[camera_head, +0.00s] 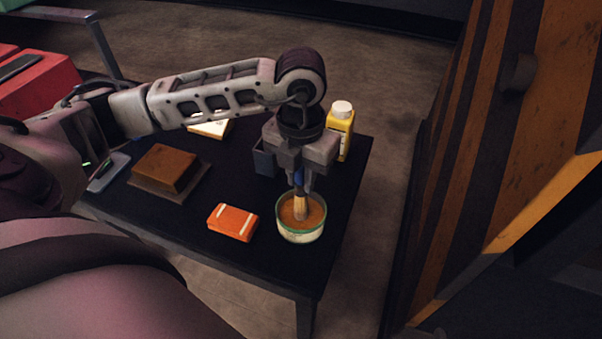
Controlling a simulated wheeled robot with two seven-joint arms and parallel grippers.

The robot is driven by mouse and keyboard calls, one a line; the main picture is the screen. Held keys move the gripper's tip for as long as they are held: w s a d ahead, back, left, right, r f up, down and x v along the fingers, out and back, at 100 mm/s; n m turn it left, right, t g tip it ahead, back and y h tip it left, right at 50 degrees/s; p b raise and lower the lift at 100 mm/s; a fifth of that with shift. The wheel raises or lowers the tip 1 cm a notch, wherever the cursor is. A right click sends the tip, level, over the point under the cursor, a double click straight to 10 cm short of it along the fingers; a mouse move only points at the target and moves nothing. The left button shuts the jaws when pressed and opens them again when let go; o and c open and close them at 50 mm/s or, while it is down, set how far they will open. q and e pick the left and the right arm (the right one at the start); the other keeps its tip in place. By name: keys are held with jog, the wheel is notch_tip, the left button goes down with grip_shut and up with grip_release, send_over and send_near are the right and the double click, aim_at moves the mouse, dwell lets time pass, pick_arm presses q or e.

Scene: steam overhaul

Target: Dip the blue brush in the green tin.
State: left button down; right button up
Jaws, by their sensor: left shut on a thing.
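The green tin (301,235) stands open near the front right corner of the dark table, with an orange-brown filling inside. The blue brush (301,207) hangs upright over it, bristles down. The bristle tip reaches inside the tin's rim and looks to be at the filling; how deep it sits I cannot tell. My left gripper (302,184) is above the tin, shut on the brush's blue handle. The upper handle is hidden by the gripper. My right gripper is not in view.
An orange box (233,222) with pale bands lies left of the tin. A brown block (165,168) sits further left. A yellow bottle (341,130) with a white cap stands behind the gripper. A striped orange-and-black structure (480,150) rises to the right of the table.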

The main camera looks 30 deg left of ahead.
pick_arm(q)
jog(key=shift+f, duration=0.1)
dwell(0.3)
jog(key=shift+r+p, duration=0.4)
jog(key=shift+r, duration=0.1)
jog(key=shift+r+p, duration=2.1)
jog(key=shift+r, duration=1)
